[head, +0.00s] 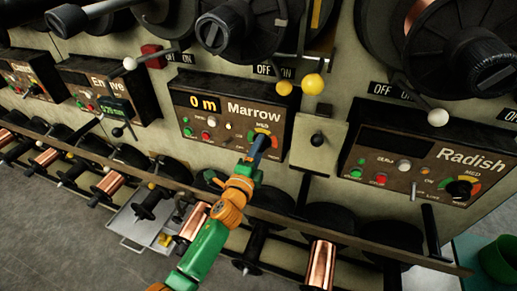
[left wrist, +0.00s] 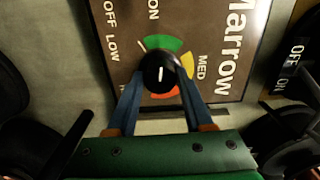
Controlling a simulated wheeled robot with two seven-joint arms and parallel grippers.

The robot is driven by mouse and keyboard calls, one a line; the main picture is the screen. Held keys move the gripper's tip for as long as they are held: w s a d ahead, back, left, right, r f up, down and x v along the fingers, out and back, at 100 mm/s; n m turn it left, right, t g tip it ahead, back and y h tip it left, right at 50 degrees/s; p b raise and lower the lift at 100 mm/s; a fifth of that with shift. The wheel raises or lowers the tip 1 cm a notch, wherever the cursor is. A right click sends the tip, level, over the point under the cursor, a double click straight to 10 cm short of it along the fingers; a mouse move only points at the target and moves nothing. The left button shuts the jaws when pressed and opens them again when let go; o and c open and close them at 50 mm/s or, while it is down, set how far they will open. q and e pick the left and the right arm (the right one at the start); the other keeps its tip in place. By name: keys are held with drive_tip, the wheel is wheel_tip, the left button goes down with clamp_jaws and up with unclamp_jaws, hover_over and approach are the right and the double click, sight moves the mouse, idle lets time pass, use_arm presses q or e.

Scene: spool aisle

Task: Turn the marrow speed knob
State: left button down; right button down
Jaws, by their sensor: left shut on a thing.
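The Marrow panel (head: 230,118) is a dark brown box with a "0 m" display, small coloured buttons and a speed dial at its lower right. The Marrow speed knob (left wrist: 160,68) is round and black with a short white mark, set on a green, orange and red dial. In the left wrist view the mark lies upright in the picture; which end points is unclear. My left gripper (head: 260,144) reaches the dial from below. In the left wrist view its blue fingers (left wrist: 160,88) are shut on the knob from both sides. My right gripper is not in view.
The Radish panel (head: 430,155) is to the right, with a grey lever box (head: 315,143) between. Yellow-balled levers (head: 313,84) and large black reels hang above. Copper spools (head: 319,264) and a rail run below. A green bin (head: 499,258) stands at lower right.

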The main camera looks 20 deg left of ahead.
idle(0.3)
use_arm(q)
drive_tip(key=shift+c, duration=1.5)
unclamp_jaws()
drive_tip(key=s, duration=0.7)
drive_tip(key=shift+a, duration=0.1)
